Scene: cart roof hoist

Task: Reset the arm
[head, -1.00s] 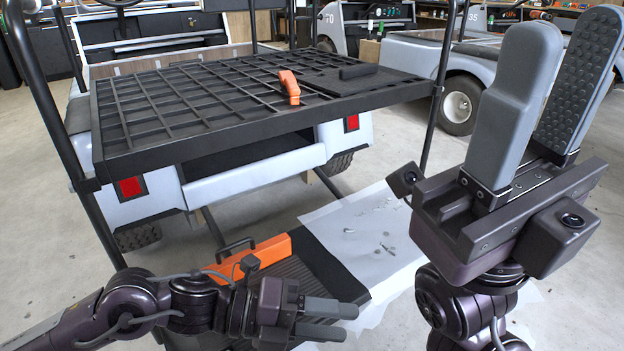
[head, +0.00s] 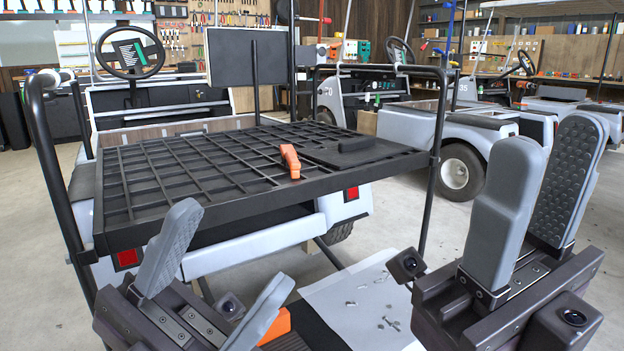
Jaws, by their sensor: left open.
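My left gripper (head: 232,248) is at the lower left in the head view, in front of the cart's near edge. Its two grey fingers are spread wide and point up, with nothing between them. My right gripper (head: 549,150) is upright at the right side of the view. Its grey fingers point up and stand apart with nothing between them. Both grippers look clear of the cart. The lower parts of both arms are out of view.
A cart with a black slatted rack (head: 215,175) stands ahead, with an orange handle-like piece (head: 290,161) on it. Black posts rise at its sides. A pale sheet (head: 365,300) lies on the floor between my grippers. Other carts (head: 455,135) stand behind at right.

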